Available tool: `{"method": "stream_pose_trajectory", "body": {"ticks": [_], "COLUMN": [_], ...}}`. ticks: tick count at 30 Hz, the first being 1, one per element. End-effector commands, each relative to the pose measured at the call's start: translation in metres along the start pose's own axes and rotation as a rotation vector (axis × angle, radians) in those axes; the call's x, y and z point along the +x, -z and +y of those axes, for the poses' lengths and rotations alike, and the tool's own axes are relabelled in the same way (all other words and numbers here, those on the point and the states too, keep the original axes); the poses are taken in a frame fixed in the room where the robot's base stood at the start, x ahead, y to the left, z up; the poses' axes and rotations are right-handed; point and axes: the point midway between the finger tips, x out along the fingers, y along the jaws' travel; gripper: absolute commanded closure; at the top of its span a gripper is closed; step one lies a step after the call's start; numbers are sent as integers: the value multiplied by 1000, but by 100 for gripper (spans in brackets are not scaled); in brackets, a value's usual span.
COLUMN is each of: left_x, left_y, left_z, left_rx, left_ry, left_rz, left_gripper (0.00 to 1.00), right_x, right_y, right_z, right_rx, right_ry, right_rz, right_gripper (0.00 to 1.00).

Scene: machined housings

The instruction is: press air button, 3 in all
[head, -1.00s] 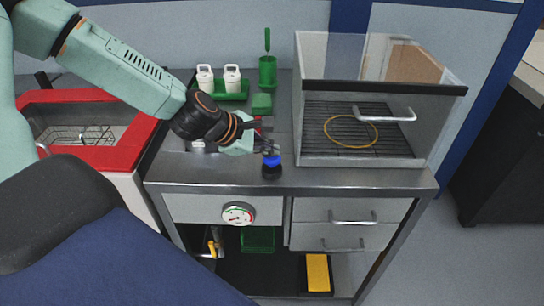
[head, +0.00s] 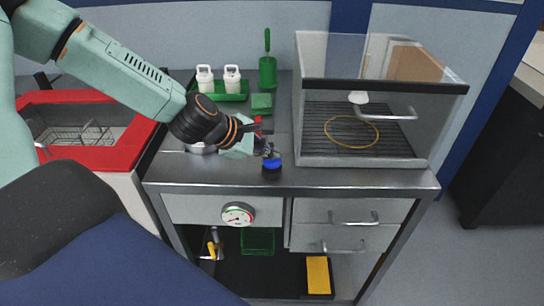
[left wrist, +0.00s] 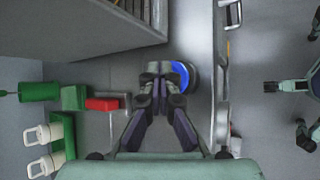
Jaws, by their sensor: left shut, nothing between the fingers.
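The air button is a blue round cap on a dark base (head: 272,165), at the front edge of the metal bench top. It also shows in the left wrist view as a blue disc (left wrist: 183,75), partly covered by my fingers. My left gripper (head: 268,151) is shut and empty, with its fingertips just behind and left of the blue cap in the head view. In the left wrist view the shut fingertips (left wrist: 161,84) overlap the cap's left side. I cannot tell whether they touch it. My right gripper is not recognisable in these views.
A clear-walled box (head: 310,150) with a handle and a rack stands right of the button. Behind are a green tray (head: 234,97) with two white bottles, a green holder (head: 267,72) and a green block (head: 261,103). A round gauge (head: 238,214) is on the bench front.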

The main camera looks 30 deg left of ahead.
Motion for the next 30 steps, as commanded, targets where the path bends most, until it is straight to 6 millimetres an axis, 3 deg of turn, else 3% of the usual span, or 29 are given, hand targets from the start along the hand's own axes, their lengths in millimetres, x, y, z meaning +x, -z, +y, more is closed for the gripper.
{"method": "stream_pose_trajectory", "body": {"ticks": [16,30], "left_x": [1,-16], "left_y": [0,-10], "left_z": [-1,12], "left_rx": [-1,-2], "left_ry": [1,0], "left_rz": [0,0], "left_gripper": [100,100], "right_x": [1,-22], "right_y": [0,0], "right_z": [0,0], "right_rx": [0,0], "right_ry": [0,0], "right_rz": [0,0], "right_gripper": [60,60]}}
